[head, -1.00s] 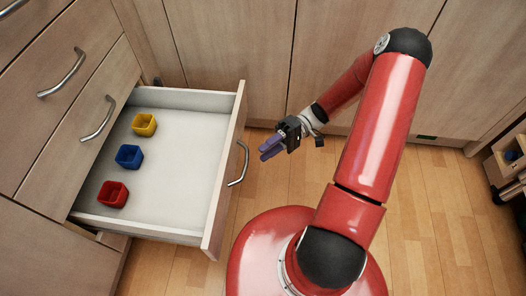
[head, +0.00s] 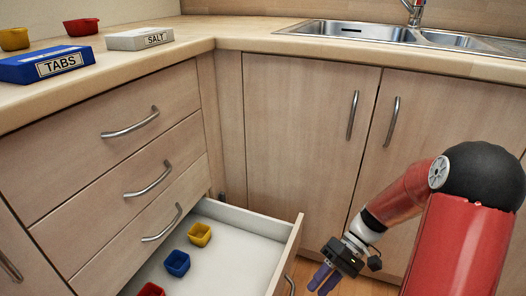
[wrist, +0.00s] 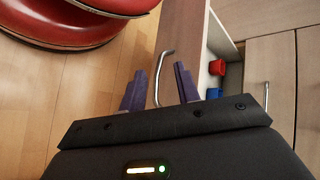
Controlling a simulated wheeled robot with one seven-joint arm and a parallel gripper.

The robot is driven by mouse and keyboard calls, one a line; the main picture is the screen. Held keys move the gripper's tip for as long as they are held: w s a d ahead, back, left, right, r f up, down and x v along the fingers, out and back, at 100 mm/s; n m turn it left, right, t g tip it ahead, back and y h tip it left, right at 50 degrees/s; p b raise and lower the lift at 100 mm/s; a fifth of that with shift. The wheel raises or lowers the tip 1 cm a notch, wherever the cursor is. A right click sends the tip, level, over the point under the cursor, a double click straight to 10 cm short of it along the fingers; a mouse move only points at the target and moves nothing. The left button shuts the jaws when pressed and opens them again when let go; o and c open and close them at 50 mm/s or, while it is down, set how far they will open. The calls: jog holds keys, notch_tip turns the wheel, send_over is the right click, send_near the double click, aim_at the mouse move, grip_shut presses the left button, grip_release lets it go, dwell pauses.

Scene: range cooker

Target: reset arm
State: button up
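My gripper (head: 326,278) hangs at the lower right of the head view, to the right of the open drawer's front. In the wrist view my gripper (wrist: 160,88) has its two purple fingers apart, with nothing held between them. The drawer's curved metal handle (wrist: 160,78) shows beyond and between the fingers, apart from them as far as I can tell. My red arm bends in front of the cabinet doors in the head view.
The open drawer (head: 290,250) holds a yellow cup (head: 199,234), a blue cup (head: 177,263) and a red cup (head: 151,289). A TABS box (head: 45,65) and a SALT box (head: 139,39) lie on the counter. A sink (head: 345,31) is behind.

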jog(key=s+r+m+t+h+p, duration=0.1)
jog(key=s+r+t+h, duration=0.1)
jog(key=r, duration=0.6)
jog(key=s+r+m+t+h+p, duration=0.1)
jog(key=s+r+t+h+p, duration=0.1)
jog(key=r+t, duration=0.4)
jog(key=s+d+r+m+t+h+p, duration=0.1)
jog(key=s+r+t+h, duration=0.3)
jog(key=r, duration=0.6)
jog(key=shift+s+r+h+p, duration=0.2)
jog(key=shift+h+p, duration=0.2)
jog(key=shift+p, duration=0.35)
